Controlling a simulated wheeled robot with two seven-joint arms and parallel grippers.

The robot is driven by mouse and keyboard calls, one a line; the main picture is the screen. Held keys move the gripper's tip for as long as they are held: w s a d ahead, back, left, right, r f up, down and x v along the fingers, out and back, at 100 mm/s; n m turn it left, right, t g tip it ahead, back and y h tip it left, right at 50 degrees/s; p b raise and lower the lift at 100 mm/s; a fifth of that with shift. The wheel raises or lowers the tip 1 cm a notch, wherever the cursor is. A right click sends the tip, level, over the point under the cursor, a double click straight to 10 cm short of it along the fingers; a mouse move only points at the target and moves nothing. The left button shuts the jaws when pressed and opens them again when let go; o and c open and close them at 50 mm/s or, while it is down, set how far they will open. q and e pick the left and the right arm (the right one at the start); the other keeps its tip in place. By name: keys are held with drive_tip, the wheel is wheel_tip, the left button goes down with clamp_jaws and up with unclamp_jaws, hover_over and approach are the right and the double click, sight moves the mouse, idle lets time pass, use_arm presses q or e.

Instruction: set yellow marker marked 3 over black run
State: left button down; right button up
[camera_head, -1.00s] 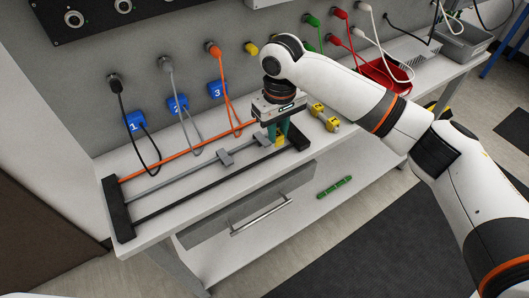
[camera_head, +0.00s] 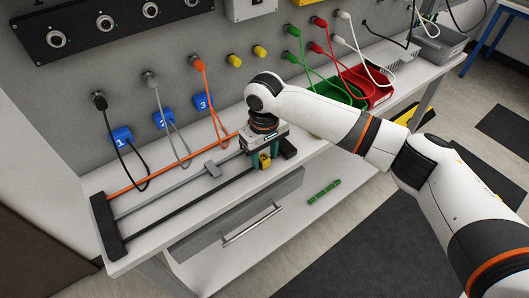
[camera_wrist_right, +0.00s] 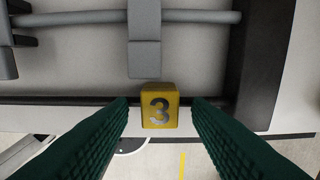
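The yellow marker marked 3 (camera_wrist_right: 160,105) sits over the black run (camera_wrist_right: 60,101), near the run's right end, in the right wrist view. My right gripper (camera_wrist_right: 160,101) is open around it, with a visible gap between each green finger and the marker's sides. In the head view, my right gripper (camera_head: 262,162) is low over the front of the rack, with the yellow marker (camera_head: 264,160) showing at its fingers. The black run (camera_head: 190,205) is the front rod, before the grey run (camera_head: 165,198) and the orange run (camera_head: 165,178). My left gripper is out of view.
A grey clip (camera_wrist_right: 145,45) is on the grey run, just behind the marker. The rack's black end block (camera_head: 288,148) stands close on the right. Blue tags (camera_head: 122,137) and cables hang behind. Green (camera_head: 335,90) and red (camera_head: 372,90) bins stand farther right, behind my arm.

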sight(264, 158)
wheel_tip(264, 158, up, 12)
drive_tip(key=b, duration=0.1)
drive_tip(key=shift+r+b, duration=0.15)
drive_tip(key=shift+b, duration=0.2)
idle(0.6)
